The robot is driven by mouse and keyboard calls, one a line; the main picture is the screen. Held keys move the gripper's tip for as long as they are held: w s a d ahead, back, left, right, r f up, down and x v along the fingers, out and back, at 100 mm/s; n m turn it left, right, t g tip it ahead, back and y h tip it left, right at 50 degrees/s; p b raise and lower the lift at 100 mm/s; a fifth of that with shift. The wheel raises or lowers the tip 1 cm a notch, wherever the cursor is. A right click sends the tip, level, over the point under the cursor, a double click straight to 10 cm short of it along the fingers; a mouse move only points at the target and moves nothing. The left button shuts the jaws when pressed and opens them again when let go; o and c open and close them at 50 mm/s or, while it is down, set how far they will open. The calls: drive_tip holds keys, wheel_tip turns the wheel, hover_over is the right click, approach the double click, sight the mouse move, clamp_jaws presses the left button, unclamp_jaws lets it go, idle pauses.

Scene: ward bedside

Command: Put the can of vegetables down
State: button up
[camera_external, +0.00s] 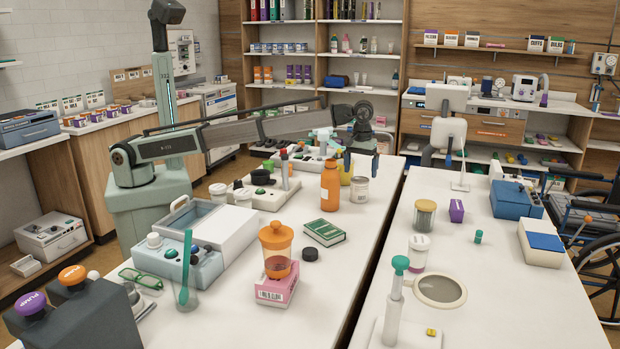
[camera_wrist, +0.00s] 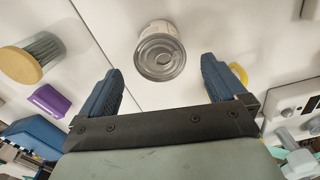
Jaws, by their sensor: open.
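The can of vegetables (camera_external: 359,191), a short can with a pale label and silver lid, stands upright on the white table near its right edge. In the wrist view its ringed lid (camera_wrist: 160,56) faces me, between and just beyond the two blue fingertips. My gripper (camera_external: 361,163) is open above the can, with clear gaps on both sides of it. Nothing is held. The depth between the fingertips and the can is hard to tell.
An orange bottle (camera_external: 330,187) stands left of the can, and a yellow object (camera_external: 346,170) is close behind it. A narrow gap separates this table from the right one, which holds a lidded jar (camera_external: 425,217) and a purple box (camera_external: 457,211). A green book (camera_external: 324,232) lies in front.

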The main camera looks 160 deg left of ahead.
wheel_tip(320, 180, up, 6)
idle(0.4)
idle(0.4)
